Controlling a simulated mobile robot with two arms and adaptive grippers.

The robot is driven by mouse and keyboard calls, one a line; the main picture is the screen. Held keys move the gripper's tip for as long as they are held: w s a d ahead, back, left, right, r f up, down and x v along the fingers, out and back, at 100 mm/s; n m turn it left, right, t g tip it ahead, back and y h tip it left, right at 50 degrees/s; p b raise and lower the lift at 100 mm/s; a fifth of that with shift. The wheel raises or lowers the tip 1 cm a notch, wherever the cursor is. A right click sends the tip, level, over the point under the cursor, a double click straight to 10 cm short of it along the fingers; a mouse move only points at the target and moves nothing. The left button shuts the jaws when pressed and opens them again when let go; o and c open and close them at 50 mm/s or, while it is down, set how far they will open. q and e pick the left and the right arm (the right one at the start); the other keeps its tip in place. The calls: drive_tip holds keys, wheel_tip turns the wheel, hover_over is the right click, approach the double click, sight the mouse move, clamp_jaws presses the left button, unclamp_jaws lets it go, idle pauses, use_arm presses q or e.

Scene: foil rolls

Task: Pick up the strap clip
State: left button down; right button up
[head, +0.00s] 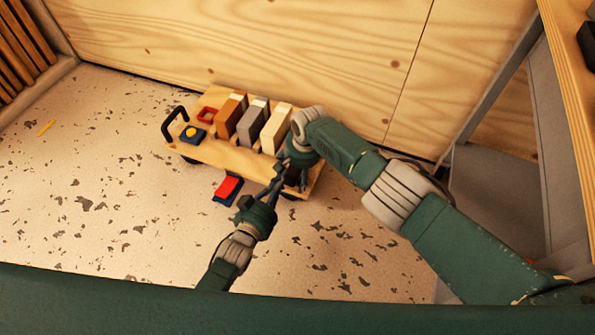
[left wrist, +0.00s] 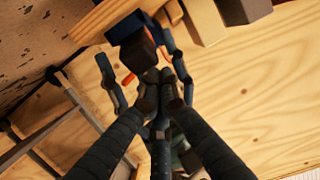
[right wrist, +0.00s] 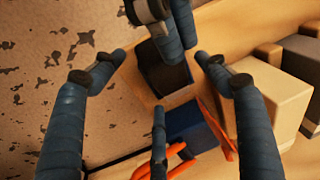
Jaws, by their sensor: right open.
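I take the strap clip to be the blue piece (right wrist: 190,127) with a dark block (right wrist: 165,72) at its end and orange strips (right wrist: 165,158) beside it. The blue piece (left wrist: 125,27) and dark block (left wrist: 138,52) also show in the left wrist view. In the head view my grippers hide this spot. My right gripper (right wrist: 160,80) is open, with its fingers spread around the clip. My left gripper (left wrist: 160,78) has its fingertips close together at the dark block; whether it grips the block I cannot tell. Both grippers meet at the cart's right end in the head view (head: 285,172).
The wooden cart (head: 215,152) carries a brown box (head: 228,118), a grey box (head: 251,122), a cream box (head: 276,128), a red item (head: 207,114) and a blue-yellow piece (head: 192,133). A red-blue piece (head: 228,188) lies on the floor. A plywood wall (head: 270,45) stands behind.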

drive_tip(key=shift+c, duration=0.3)
drive_tip(key=c, duration=1.4)
use_arm(q)
drive_tip(key=shift+r, duration=0.6)
drive_tip(key=v, duration=1.2)
